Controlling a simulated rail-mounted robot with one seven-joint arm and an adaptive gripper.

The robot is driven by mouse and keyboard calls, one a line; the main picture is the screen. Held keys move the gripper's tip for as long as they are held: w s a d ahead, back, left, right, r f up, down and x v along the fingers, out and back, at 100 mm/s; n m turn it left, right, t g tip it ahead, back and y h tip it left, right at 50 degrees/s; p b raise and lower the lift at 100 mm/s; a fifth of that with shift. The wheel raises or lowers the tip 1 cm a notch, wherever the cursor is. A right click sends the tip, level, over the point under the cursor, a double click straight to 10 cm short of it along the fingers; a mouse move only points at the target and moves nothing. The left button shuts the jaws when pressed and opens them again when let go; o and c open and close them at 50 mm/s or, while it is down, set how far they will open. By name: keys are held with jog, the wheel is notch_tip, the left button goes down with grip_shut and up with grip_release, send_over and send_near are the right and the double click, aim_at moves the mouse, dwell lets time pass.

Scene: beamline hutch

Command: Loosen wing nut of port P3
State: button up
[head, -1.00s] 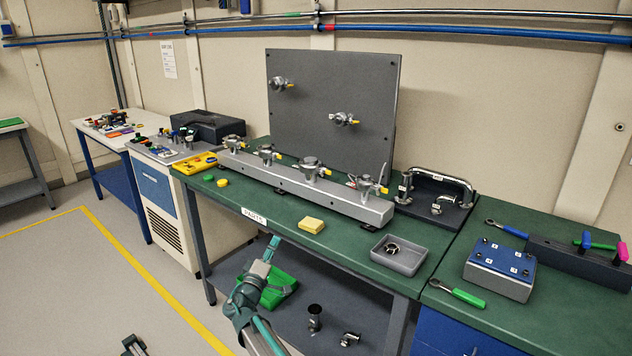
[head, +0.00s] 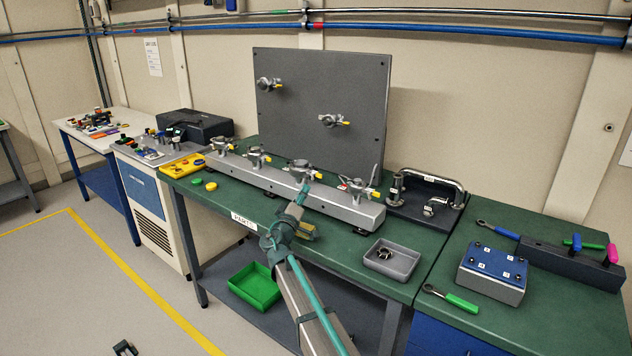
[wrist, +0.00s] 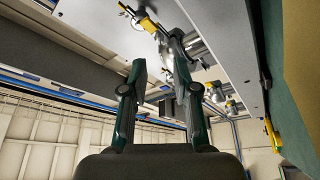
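A grey rail (head: 340,205) on the green bench carries several clamped ports in a row, each with a yellow-tipped wing nut. The third port from the left (head: 302,167) has its yellow wing nut (head: 317,174) pointing right; I cannot read any port label. My gripper (head: 303,192) is just in front of and below this port. In the wrist view my gripper (wrist: 156,50) has its two dark green fingers apart, with nothing clearly held. A yellow wing nut (wrist: 148,23) and clamp lie just beyond the fingertips; contact cannot be told.
A grey upright panel (head: 345,90) with two more clamps stands behind the rail. A grey tray (head: 397,265) with small parts is on the right. A yellow block (head: 306,231) is partly hidden by my arm. A green bin (head: 255,287) sits on the lower shelf.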

aim_at(311, 175)
jog(key=p+x, duration=0.2)
jog(key=x, duration=0.5)
jog(key=shift+r, duration=0.15)
grip_shut()
